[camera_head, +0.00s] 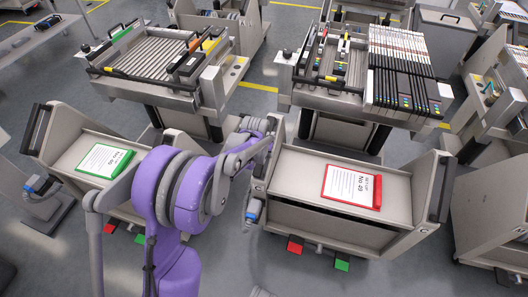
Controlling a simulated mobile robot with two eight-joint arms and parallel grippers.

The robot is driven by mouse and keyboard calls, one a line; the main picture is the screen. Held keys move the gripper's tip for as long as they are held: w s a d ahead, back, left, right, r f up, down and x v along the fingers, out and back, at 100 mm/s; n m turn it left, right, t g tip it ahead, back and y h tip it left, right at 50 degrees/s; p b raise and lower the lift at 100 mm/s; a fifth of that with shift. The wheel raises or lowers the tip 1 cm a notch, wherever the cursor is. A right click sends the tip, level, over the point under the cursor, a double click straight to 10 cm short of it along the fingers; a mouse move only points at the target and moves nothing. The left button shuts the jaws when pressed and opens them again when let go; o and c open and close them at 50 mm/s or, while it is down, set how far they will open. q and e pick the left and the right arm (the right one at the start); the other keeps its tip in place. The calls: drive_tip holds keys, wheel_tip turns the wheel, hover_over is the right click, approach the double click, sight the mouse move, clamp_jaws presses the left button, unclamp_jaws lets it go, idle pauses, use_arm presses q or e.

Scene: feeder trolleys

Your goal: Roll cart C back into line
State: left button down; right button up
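Two feeder carts stand side by side in front of me, and I see no letter on either, so I cannot tell which is cart C. The right cart (285,172) carries a red-framed card marked No 49 (352,187). The left cart (65,150) carries a green-framed card (105,161) and is partly hidden by my purple arm. My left arm reaches from the bottom to the right cart's upper left side. Its gripper end (268,130) is small and close to that side panel; I cannot tell whether its fingers touch or grip it. My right gripper is out of view.
Behind the carts stand feeder racks, one on the left (150,57) and one on the right with a row of upright feeders (400,75). More trolleys (495,210) stand at the right edge. Red (295,246) and green (341,264) pedals show below the right cart. Floor in front is clear.

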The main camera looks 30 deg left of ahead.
use_arm(q)
drive_tip(key=shift+w, duration=0.15)
idle(0.8)
drive_tip(key=shift+w+a+r, duration=0.15)
drive_tip(key=shift+w+a, duration=0.1)
drive_tip(key=shift+w, duration=0.7)
drive_tip(key=shift+c, duration=2.4)
unclamp_jaws()
drive_tip(key=shift+s+d, duration=0.1)
drive_tip(key=p+v, duration=0.2)
drive_tip(key=v, duration=0.8)
drive_tip(key=shift+s+r, duration=0.2)
drive_tip(key=shift+r, duration=0.05)
